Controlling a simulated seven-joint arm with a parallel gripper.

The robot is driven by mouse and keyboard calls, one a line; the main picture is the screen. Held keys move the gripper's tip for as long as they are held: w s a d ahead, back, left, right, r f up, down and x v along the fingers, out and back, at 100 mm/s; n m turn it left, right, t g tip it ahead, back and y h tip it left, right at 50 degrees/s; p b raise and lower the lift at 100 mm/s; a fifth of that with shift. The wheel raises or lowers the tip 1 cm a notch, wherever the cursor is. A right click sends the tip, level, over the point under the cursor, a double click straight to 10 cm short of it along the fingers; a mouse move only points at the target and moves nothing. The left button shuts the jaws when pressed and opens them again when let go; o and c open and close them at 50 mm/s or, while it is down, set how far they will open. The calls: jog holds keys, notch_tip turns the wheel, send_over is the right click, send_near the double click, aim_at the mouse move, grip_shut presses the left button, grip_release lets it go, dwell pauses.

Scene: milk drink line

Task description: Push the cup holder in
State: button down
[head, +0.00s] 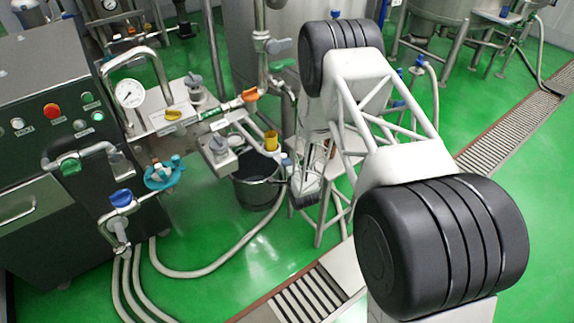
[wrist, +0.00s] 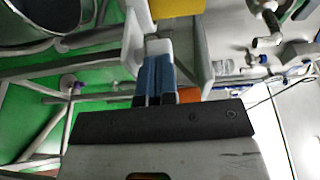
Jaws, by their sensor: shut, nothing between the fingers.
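A small yellow cup (head: 271,140) shows just above the dark bucket in the head view, beside a pale arm-like piece (head: 251,128) that looks like the cup holder. In the wrist view, a yellow part (wrist: 178,7) is at the top edge, with a pale bracket (wrist: 194,50) below it. My gripper (wrist: 157,60) is shut and empty, its blue fingers side by side. The fingertips are at the pale bracket, very close or touching; I cannot tell which. In the head view my gripper is small and partly hidden by my arm.
A dark bucket (head: 257,190) stands on the green floor below the cup. A panel with a gauge (head: 129,93), valves and pipes stands to the left. Hoses (head: 215,262) cross the floor. A large steel tank (head: 258,35) stands behind.

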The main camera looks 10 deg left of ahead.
aim_at(268, 147)
jog(key=shift+a, duration=0.1)
jog(key=w+a, duration=1)
jog(key=shift+w+a, duration=0.1)
jog(key=shift+w, duration=0.1)
jog(key=shift+w+a+r, duration=0.1)
jog(key=shift+w+a, duration=0.35)
jog(key=shift+a, duration=0.1)
jog(key=shift+s, duration=0.1)
jog(key=shift+s+d, duration=0.3)
jog(key=shift+s, duration=0.15)
jog(key=v, duration=1.3)
jog(key=shift+d, duration=0.3)
jog(key=shift+s, duration=0.15)
